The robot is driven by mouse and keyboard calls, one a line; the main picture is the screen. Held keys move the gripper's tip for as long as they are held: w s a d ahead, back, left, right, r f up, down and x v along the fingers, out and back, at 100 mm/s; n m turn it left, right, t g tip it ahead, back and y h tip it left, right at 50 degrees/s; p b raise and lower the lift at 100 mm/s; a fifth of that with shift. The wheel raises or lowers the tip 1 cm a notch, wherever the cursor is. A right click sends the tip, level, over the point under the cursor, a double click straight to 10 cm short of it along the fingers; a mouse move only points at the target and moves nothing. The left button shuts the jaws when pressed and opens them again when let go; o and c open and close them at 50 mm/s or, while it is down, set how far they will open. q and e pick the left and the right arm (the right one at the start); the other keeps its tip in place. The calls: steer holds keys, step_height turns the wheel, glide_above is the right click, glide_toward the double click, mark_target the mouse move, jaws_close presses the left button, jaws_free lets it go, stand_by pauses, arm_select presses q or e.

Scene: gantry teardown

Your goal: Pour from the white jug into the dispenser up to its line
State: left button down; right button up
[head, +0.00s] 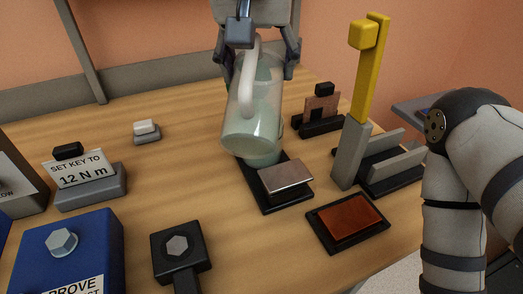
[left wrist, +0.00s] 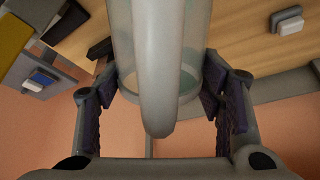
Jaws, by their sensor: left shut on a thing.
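The jug (head: 262,92), a pale see-through vessel with a thick white handle, hangs over the black stand in the middle of the table in the head view. My left gripper (head: 259,72) has its fingers on both sides of it and is shut on it. The jug looks tilted. In the left wrist view the jug's handle (left wrist: 158,90) fills the middle, between the fingers of the left gripper (left wrist: 160,82). My right gripper is out of view.
A silver plate (head: 287,177) sits at the stand's front. A tall grey post with a yellow arm (head: 368,75) stands close on the right, beside a grey slotted holder (head: 390,163). A red-brown pad (head: 346,220) lies in front. Bare wood lies left of the stand.

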mark_target(255, 53)
arm_select(q)
steer(key=s+r+t, duration=0.1)
steer(key=r+t, duration=0.1)
steer(key=shift+s+a+r+t, duration=0.1)
steer(key=shift+s+r+t, duration=0.1)
steer(key=shift+s+t, duration=0.2)
steer(key=shift+w, duration=0.2)
steer(key=t, duration=0.2)
steer(key=s+t+h, duration=0.1)
steer(key=t, duration=0.1)
steer(key=shift+s+f+t, duration=0.1)
steer(key=shift+s+t, duration=0.05)
steer(key=shift+t, duration=0.25)
steer(key=t, duration=0.3)
steer(key=shift+s+f+h, duration=0.15)
steer(key=shift+s+h, duration=0.1)
steer(key=shift+h, duration=0.05)
steer(key=shift+t, duration=0.6)
steer(key=shift+a+r, duration=0.15)
steer(key=shift+r, duration=0.2)
